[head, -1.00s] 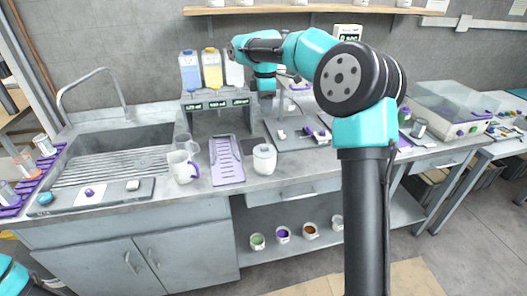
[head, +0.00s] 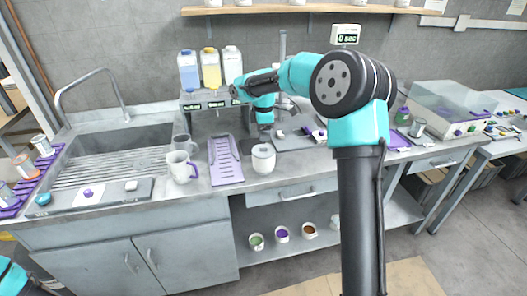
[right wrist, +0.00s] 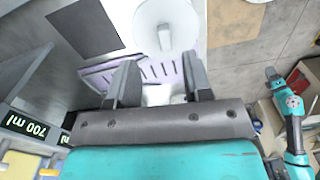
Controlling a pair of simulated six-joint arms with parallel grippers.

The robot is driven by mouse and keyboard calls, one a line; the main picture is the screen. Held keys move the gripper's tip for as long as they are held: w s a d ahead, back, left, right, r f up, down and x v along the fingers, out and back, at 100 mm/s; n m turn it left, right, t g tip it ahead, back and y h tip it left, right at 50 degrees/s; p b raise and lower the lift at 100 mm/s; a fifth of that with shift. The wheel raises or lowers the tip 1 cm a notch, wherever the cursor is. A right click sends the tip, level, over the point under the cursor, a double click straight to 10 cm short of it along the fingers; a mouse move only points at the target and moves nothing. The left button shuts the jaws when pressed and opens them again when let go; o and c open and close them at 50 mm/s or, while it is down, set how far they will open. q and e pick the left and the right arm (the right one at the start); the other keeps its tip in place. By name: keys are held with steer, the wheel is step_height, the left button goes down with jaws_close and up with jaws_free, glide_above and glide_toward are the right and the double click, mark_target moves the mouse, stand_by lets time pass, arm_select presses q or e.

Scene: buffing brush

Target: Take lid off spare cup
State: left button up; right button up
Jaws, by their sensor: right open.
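The spare cup is a white lidded cup (head: 263,160) on the counter near its front edge, right of the purple slotted tray. Its round white lid (right wrist: 148,14) with a raised knob (right wrist: 165,36) shows at the top of the right wrist view. My right gripper (head: 265,128) is just above and behind the cup. In the right wrist view its fingers (right wrist: 160,82) are open and empty, with the lid beyond their tips. A teal arm of mine (right wrist: 292,115) shows at the right of that view; its jaws are too small to read.
The purple slotted tray (head: 226,165) lies left of the cup. A white mug with a purple handle (head: 180,167) and a grey mug (head: 183,144) stand further left, by the sink (head: 120,140). Bottles (head: 210,68) stand on a labelled dispenser behind.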

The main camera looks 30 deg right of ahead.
mark_target(263, 149)
steer(key=shift+s+a+f, duration=0.1)
steer(key=shift+s+f, duration=0.05)
steer(key=shift+f, duration=1.2)
steer(key=shift+s+a+f, duration=0.1)
steer(key=shift+f, duration=1.2)
jaws_close()
